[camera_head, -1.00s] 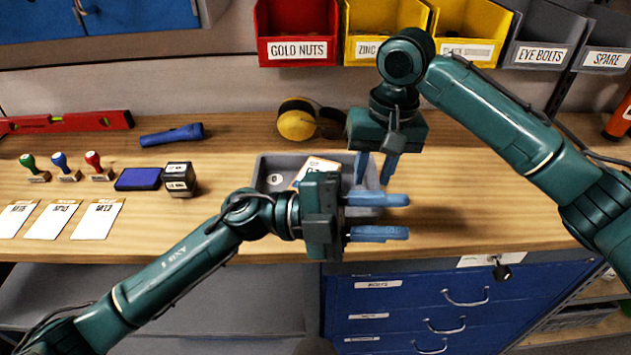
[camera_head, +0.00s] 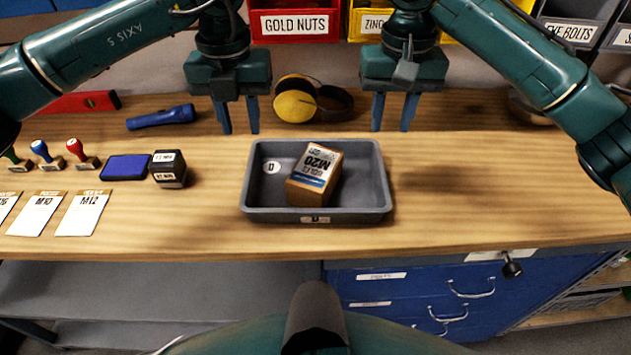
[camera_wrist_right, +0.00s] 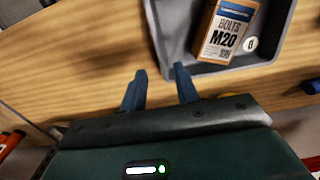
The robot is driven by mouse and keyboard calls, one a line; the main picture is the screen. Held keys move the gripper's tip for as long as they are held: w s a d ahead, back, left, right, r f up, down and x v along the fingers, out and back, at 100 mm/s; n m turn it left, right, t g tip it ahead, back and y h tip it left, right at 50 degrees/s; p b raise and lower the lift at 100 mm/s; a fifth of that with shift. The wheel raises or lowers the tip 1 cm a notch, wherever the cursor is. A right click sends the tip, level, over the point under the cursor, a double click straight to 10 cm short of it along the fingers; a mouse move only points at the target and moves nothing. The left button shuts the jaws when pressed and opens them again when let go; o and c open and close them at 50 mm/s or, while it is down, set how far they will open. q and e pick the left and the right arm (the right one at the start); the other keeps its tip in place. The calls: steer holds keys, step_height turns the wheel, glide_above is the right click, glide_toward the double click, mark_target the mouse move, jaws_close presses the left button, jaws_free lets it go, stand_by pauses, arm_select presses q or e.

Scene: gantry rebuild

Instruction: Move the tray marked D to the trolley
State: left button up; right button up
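The grey tray marked D (camera_head: 375,190) sits on the wooden bench, with a brown M20 bolts box (camera_head: 315,175) inside it. The tray (camera_wrist_right: 268,52) and the box (camera_wrist_right: 224,32) also show in the right wrist view. My left gripper (camera_head: 238,130) is open and empty, pointing down behind the tray's left end. My right gripper (camera_head: 393,127) is open and empty, pointing down behind the tray's right end; its fingers (camera_wrist_right: 160,90) show apart in the right wrist view. Neither gripper touches the tray. I do not make out the trolley for certain.
Yellow ear defenders (camera_head: 297,105) lie behind the tray, between the grippers. A blue torch (camera_head: 160,117), stamps (camera_head: 78,155), an ink pad (camera_head: 126,167) and a black block (camera_head: 168,169) stand to the left. The bench right of the tray is clear. A grey surface (camera_head: 150,285) lies below the bench's front edge.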

mark_target(253, 177)
arm_select(q)
steer(key=shift+f, duration=0.1)
arm_select(e)
steer(key=shift+f, duration=0.15)
